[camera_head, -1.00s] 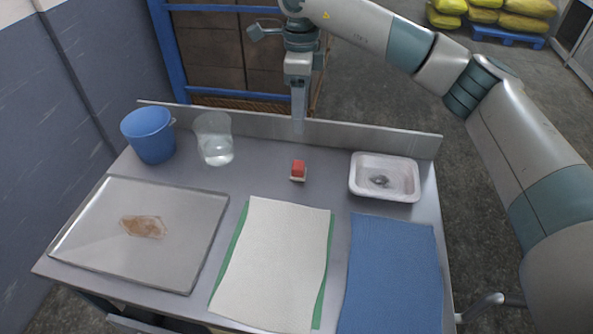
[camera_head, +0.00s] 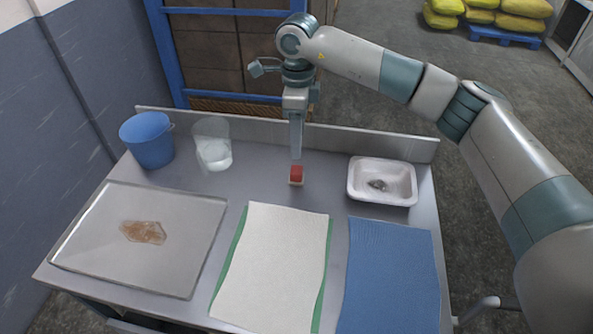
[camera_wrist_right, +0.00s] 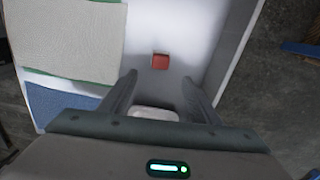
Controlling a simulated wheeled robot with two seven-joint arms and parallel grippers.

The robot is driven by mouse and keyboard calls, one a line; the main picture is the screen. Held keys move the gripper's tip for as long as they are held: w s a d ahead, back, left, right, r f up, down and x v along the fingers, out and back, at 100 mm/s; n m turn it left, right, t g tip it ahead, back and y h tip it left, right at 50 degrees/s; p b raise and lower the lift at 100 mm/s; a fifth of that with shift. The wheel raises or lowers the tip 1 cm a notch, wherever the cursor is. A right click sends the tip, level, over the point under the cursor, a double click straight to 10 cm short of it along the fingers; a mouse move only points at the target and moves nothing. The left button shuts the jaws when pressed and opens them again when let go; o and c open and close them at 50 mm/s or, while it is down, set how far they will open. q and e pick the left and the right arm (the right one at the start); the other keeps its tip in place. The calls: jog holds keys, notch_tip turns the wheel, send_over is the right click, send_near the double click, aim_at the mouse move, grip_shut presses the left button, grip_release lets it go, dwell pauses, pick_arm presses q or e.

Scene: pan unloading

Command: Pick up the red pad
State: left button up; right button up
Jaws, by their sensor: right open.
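The red pad (camera_head: 296,174) is a small red block on a pale base, standing on the grey table near its back middle. In the right wrist view the red pad (camera_wrist_right: 160,62) lies beyond the fingertips, roughly between their lines. My right gripper (camera_head: 297,157) points down just above and behind the pad in the head view. Its two fingers (camera_wrist_right: 160,82) are spread apart with nothing between them. I cannot tell whether a fingertip touches the pad. My left gripper does not show.
A white tub (camera_head: 354,184) with a small dark item stands right of the pad. A clear beaker (camera_head: 212,150) and blue bucket (camera_head: 147,140) stand left. A metal tray (camera_head: 95,255) holds a brown stain. White (camera_head: 270,265) and blue (camera_head: 390,280) cloths lie in front. A low ledge (camera_head: 390,144) runs behind.

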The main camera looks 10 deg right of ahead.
jog(key=p, duration=0.2)
send_over(296, 169)
jog(key=f, duration=0.5)
jog(key=shift+s+d+f, duration=0.15)
jog(key=shift+d+f, duration=0.05)
jog(key=shift+f, duration=0.75)
jog(key=shift+p, duration=0.35)
jog(key=shift+a+f+p, duration=0.15)
jog(key=shift+f+p, duration=0.7)
jog(key=shift+p, duration=0.05)
notch_tip(296, 169, down, 3)
jog(key=shift+r+p, duration=0.1)
jog(key=shift+p, duration=0.7)
jog(key=shift+f, duration=0.35)
jog(key=shift+c, duration=0.6)
